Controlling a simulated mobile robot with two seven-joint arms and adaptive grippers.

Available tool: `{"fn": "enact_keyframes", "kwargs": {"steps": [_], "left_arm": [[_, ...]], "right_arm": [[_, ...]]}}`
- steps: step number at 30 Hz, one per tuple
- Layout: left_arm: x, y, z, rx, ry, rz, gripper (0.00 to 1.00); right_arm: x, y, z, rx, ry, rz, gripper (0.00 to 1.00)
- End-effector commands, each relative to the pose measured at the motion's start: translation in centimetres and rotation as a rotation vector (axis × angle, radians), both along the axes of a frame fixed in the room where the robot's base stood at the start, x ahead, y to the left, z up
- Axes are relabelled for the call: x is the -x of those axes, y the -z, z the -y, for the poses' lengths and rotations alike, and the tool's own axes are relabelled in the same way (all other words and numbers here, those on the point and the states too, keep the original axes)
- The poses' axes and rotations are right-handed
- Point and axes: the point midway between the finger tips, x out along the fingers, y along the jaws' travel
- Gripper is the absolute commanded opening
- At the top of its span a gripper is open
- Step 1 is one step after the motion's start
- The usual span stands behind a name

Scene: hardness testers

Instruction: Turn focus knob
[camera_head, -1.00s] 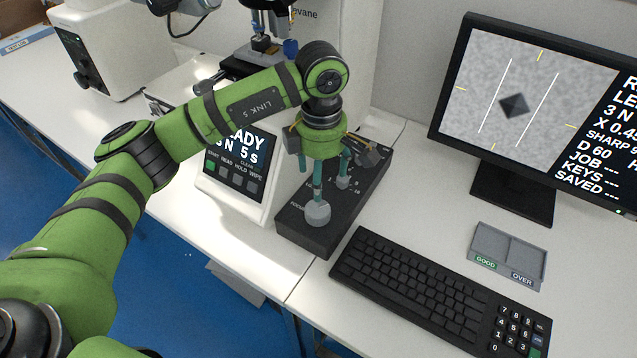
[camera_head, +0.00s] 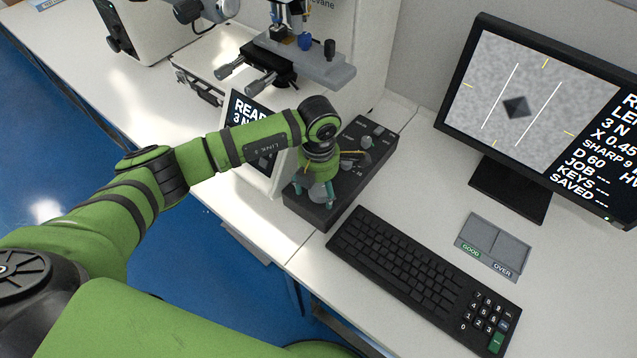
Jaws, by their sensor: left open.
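The black control box (camera_head: 345,190) lies on the white bench left of the keyboard. The pale round focus knob (camera_head: 318,193) is at its near end, partly hidden by my left gripper. My left gripper (camera_head: 315,189) points down over this end of the box, with its teal fingers open and one on each side of the knob. I cannot tell whether they touch it. Another pale knob (camera_head: 366,141) stands at the box's far end. The monitor (camera_head: 520,105) shows a dark diamond between two white lines. My right gripper is out of view.
The keyboard (camera_head: 415,270) lies close to the right of the box. The tester's tilted display (camera_head: 250,113) is just left, behind my arm. The tester stage (camera_head: 300,62) stands behind. A grey tray (camera_head: 492,243) lies at right. Bare bench lies between box and monitor.

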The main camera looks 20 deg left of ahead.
Motion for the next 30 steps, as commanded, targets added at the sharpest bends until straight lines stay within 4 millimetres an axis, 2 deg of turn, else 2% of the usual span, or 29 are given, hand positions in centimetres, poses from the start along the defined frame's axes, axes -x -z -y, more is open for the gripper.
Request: {"fn": "enact_keyframes", "kwargs": {"steps": [8,9,12,19,27,30], "left_arm": [[0.0,0.3,0.0,0.000,0.001,0.000,0.76],[0.0,0.2,0.0,0.000,0.001,0.000,0.59],[0.0,0.2,0.0,-0.001,0.001,-0.001,0.22],[0.2,0.4,0.0,-0.003,0.005,-0.004,0.21],[0.1,1.0,-0.2,-0.005,0.159,-0.007,0.21],[0.2,0.8,-0.2,-0.007,0.201,-0.010,0.21]], "right_arm": [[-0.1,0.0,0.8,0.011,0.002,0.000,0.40],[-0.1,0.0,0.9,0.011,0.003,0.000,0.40],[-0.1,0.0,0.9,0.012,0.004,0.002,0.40],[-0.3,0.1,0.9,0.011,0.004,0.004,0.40],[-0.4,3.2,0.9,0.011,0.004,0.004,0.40],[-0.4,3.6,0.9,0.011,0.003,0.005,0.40]]}}
